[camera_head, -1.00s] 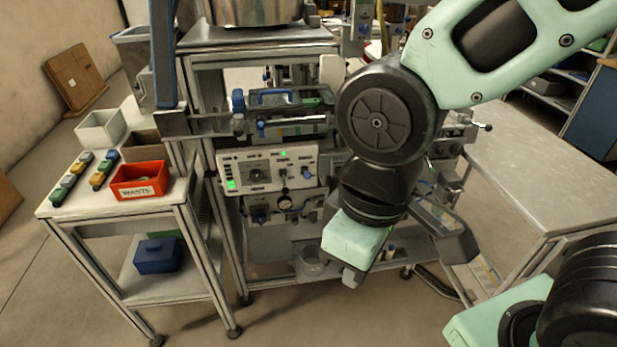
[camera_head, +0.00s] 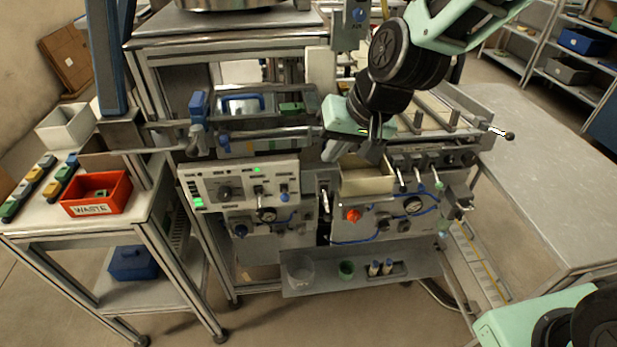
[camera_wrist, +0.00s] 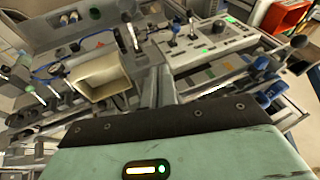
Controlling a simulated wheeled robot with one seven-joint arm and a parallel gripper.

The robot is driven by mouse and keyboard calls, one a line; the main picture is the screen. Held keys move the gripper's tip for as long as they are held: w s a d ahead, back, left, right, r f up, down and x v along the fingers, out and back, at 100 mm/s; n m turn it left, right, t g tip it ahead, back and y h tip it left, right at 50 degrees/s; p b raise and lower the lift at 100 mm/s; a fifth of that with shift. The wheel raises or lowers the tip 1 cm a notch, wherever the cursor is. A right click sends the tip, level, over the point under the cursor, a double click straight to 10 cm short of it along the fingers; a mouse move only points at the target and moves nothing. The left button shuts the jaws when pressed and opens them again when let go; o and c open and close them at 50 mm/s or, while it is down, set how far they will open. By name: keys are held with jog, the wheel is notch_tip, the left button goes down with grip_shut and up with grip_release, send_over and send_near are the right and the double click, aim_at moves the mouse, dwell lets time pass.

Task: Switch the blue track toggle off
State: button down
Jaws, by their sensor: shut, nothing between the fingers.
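A green lamp is lit along the panel's top. My gripper (camera_head: 373,152) is shut and empty, right of the panel and above a cream bin. In the wrist view my gripper (camera_wrist: 164,88) points between the bin and the panel (camera_wrist: 208,46), apart from the toggle.
The cream bin (camera_head: 366,180) stands close to my gripper, with several levers to its right. A rail with blue clamps (camera_head: 224,143) runs above the panel. A red waste bin (camera_head: 97,207) is on the left table. The space before the panel is clear.

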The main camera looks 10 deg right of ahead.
jog(key=p, duration=0.2)
send_near(285, 194)
notch_tip(285, 194, down, 4)
jog(key=w+d, duration=0.2)
jog(key=d, duration=0.1)
jog(key=shift+w+a+f+p, duration=0.1)
jog(key=shift+a+f+p, duration=0.3)
jog(key=shift+a+f, duration=0.4)
jog(key=shift+w+a+f+p, duration=0.1)
jog(key=shift+a+f+p, duration=0.35)
jog(key=shift+a, duration=0.5)
jog(key=shift+f+b, duration=0.15)
jog(key=shift+b, duration=0.15)
